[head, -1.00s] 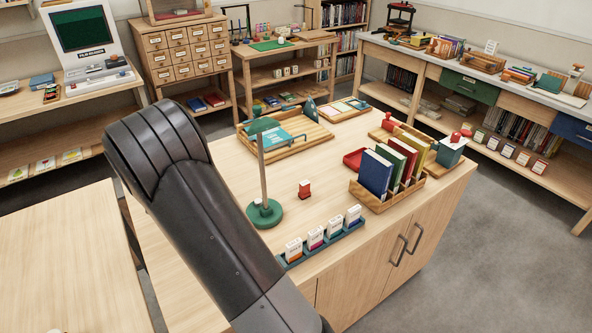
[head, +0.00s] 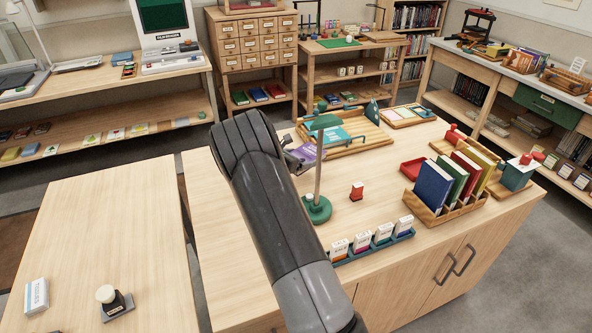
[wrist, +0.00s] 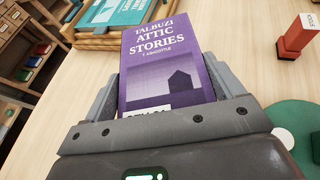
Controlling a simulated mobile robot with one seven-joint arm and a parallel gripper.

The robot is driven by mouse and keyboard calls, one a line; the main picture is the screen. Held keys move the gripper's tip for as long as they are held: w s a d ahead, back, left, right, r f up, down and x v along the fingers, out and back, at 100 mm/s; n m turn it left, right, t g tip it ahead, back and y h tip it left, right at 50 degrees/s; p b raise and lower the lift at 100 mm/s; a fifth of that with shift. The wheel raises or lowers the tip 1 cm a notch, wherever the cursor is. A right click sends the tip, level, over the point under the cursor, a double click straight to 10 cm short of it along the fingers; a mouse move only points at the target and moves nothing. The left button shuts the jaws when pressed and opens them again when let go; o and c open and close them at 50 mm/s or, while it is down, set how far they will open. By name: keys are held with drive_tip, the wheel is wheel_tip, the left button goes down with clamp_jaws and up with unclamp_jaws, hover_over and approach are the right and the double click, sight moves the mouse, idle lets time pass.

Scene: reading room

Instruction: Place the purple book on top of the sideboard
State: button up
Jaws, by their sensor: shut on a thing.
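The purple book (wrist: 165,65), titled "Attic Stories", is between the two grey fingers of my gripper (wrist: 160,90), which is shut on it. Its cover faces the wrist camera, and its lower end is hidden by the gripper. In the head view a bit of the purple book (head: 306,156) shows beside my arm, which hides most of my gripper. The sideboard (head: 365,160) is the pale wooden cabinet with doors in the middle. The book appears over its top, left of the green lamp. I cannot tell whether it touches the surface.
The green lamp (head: 318,208) stands close to my arm. A red stamp (head: 357,191), a card rack (head: 375,243), a book holder (head: 440,212) and a wooden tray (head: 370,143) with teal items also occupy the top. Bare wood lies between them.

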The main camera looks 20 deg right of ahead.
drive_tip(key=w+a+f, duration=0.2)
drive_tip(key=w+a, duration=0.1)
drive_tip(key=shift+a+f, duration=0.1)
drive_tip(key=shift+f, duration=2.15)
drive_tip(key=shift+c, duration=0.2)
drive_tip(key=shift+f, duration=0.15)
drive_tip(key=o, duration=1)
